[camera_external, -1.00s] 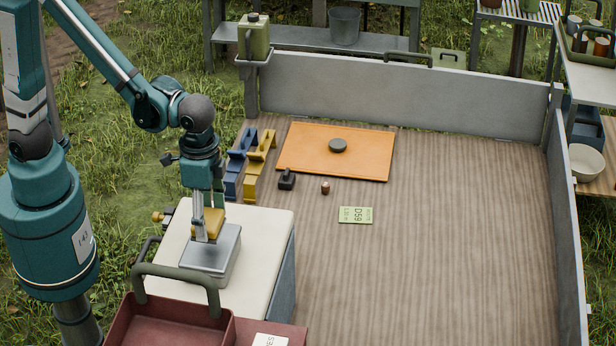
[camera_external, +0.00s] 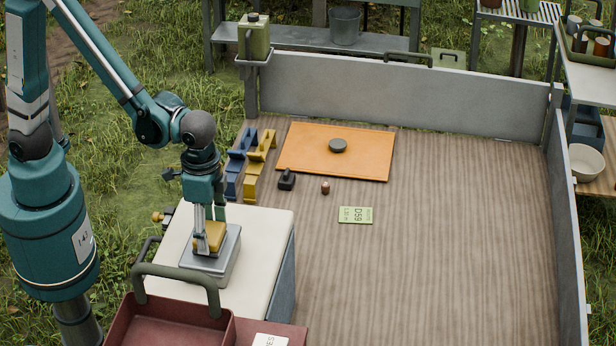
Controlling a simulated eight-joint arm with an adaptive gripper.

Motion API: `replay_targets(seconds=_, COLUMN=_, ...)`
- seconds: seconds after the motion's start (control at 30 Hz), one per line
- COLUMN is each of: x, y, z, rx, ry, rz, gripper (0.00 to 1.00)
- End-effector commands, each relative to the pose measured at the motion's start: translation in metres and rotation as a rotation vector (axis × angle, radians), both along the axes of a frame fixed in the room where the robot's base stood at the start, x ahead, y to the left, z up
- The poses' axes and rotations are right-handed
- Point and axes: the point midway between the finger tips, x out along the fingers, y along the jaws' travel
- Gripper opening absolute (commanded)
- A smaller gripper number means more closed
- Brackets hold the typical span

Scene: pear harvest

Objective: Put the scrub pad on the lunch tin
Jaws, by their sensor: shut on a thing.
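The lunch tin (camera_external: 226,268) is a grey metal box standing on the cream-topped cabinet at the lower left. The scrub pad (camera_external: 212,238) is a yellow block held in my gripper (camera_external: 206,244), which points straight down and is shut on it. The pad is at the tin's lid, over its left and middle part. It looks to touch the lid or sit just above it; I cannot tell which. The gripper fingers hide part of the pad.
A dark red crate (camera_external: 165,330) with a raised green handle (camera_external: 178,273) stands in front of the cabinet top (camera_external: 268,238). Blue and yellow clamps (camera_external: 258,165) lie behind it. An orange board (camera_external: 310,155) with a dark disc lies further back. The wooden floor at right is largely clear.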

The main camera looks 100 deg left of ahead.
Motion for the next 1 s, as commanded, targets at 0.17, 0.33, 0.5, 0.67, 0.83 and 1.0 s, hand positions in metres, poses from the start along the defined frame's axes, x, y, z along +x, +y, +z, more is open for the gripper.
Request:
replay_targets(seconds=0.17, x=0.000, y=0.000, z=-0.002, rx=0.000, ry=0.000, rz=0.000, gripper=0.66)
replay_targets(seconds=0.33, x=0.000, y=0.000, z=-0.002, rx=0.000, ry=0.000, rz=0.000, gripper=0.69)
replay_targets(seconds=0.5, x=0.000, y=0.000, z=-0.002, rx=0.000, ry=0.000, rz=0.000, gripper=0.69)
replay_targets(seconds=0.67, x=0.000, y=0.000, z=0.001, rx=0.000, ry=0.000, rz=0.000, gripper=0.69)
replay_targets(seconds=0.83, x=0.000, y=0.000, z=0.007, rx=0.000, ry=0.000, rz=0.000, gripper=0.69)
replay_targets(seconds=1.0, x=0.000, y=0.000, z=0.022, rx=0.000, ry=0.000, rz=0.000, gripper=0.69)
